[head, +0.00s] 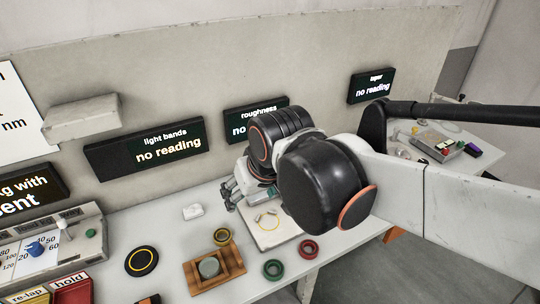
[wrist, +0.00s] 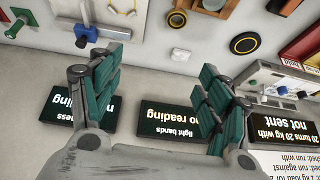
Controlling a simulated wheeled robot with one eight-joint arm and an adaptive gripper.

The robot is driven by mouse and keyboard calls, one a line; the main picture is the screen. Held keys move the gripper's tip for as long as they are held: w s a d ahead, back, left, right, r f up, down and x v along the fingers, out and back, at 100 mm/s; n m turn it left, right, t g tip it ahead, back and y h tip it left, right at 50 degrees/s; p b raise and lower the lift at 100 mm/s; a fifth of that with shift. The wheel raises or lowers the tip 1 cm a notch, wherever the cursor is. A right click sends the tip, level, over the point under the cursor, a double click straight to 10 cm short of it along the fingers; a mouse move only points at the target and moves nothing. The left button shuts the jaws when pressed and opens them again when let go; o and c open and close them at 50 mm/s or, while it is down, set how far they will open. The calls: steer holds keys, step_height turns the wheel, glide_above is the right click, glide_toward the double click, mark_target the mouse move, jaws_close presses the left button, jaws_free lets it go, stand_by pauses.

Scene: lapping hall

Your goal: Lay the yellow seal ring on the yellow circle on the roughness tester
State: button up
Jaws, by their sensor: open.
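The yellow seal ring (head: 222,236) lies on the bench behind the wooden tray, beside the roughness tester. The roughness tester (head: 285,235) is a pale plate bearing a yellow circle (head: 267,221), partly hidden by my arm. The plate is cut off at the top of the wrist view (wrist: 122,12). My gripper (head: 230,194) is open and empty above the back of the bench, behind the ring and left of the tester. Its teal fingers stand wide apart in the wrist view (wrist: 162,68).
A black disc with a yellow line (head: 141,261) and a wooden tray (head: 232,262) stand left of the tester. Green (head: 273,270) and red (head: 309,249) rings lie in front. A small white block (head: 193,211) lies near the wall under the light bands display (head: 145,150).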

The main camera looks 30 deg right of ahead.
steer(key=shift+o, duration=0.5)
steer(key=shift+n+t, duration=0.3)
steer(key=shift+t, duration=0.4)
steer(key=s, duration=0.3)
steer(key=s+d, duration=0.1)
steer(key=shift+s+r, duration=0.2)
steer(key=shift+r, duration=0.15)
steer(key=n+g+b, duration=0.2)
steer(key=g, duration=0.4)
glide_above(223, 238)
steer(key=f, duration=2.5)
steer(key=shift+s+a, duration=0.15)
steer(key=shift+s, duration=0.25)
steer(key=shift+w+f+b, duration=0.15)
steer(key=shift+f+b, duration=0.55)
steer(key=shift+f, duration=0.65)
steer(key=shift+w+f+b, duration=0.15)
steer(key=shift+f+b, duration=0.5)
steer(key=shift+f, duration=0.7)
steer(key=shift+r, duration=0.1)
steer(key=shift+c, duration=0.5)
steer(key=c, duration=1.2)
steer(key=shift+o, duration=0.2)
steer(key=shift+r, duration=0.1)
